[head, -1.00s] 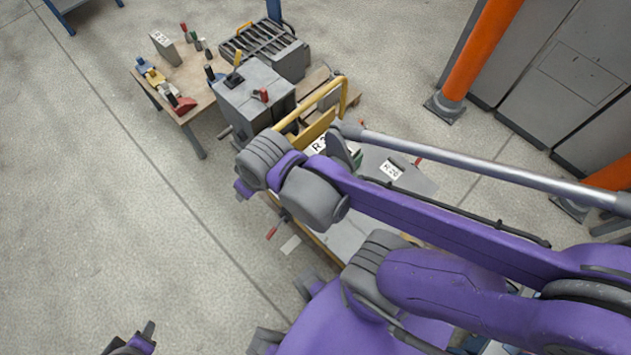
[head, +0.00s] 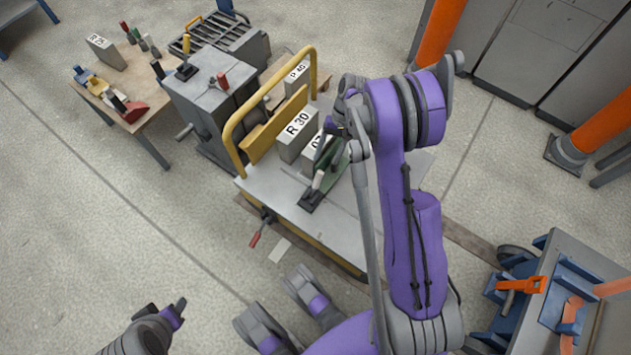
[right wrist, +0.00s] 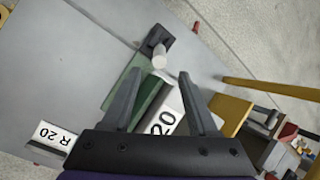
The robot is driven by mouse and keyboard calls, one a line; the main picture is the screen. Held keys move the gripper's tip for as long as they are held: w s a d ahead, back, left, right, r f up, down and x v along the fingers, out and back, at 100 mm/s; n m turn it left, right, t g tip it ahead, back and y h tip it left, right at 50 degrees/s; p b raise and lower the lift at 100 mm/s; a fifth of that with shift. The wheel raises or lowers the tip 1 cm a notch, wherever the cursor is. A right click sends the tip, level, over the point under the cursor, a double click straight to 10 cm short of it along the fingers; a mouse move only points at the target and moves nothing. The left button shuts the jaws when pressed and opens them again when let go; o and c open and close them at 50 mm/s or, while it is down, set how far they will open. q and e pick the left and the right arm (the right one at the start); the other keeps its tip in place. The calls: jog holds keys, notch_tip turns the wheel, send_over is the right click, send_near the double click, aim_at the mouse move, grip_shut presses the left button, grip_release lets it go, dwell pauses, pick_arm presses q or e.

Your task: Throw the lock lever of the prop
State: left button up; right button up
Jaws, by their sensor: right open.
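A green part (head: 331,158) with a pale rounded handle (head: 318,180) and a dark foot (head: 310,201) stands on the cart's grey top; it looks like the prop with its lever. In the right wrist view the green plate (right wrist: 138,90), pale handle (right wrist: 160,56) and dark foot (right wrist: 153,40) lie beyond my fingertips. My right gripper (head: 337,128) is open there, its jaws (right wrist: 157,88) apart with nothing visibly clamped; contact cannot be judged. My right wrist hides part of the prop in the head view. My left gripper (head: 168,311) is low at left, away from the cart.
The block marked R 30 (head: 297,133) and a yellow rail (head: 236,143) stand close to the prop. A red-handled lever (head: 258,236) sticks out at the cart's front edge. A grey machine (head: 207,97) stands left. Floor is clear at left.

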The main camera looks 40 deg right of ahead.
aim_at(317, 180)
jog(key=b+x, duration=0.2)
jog(key=x, duration=0.8)
jog(key=shift+a+f, duration=0.2)
jog(key=shift+f, duration=0.15)
grip_shut()
dwell(0.9)
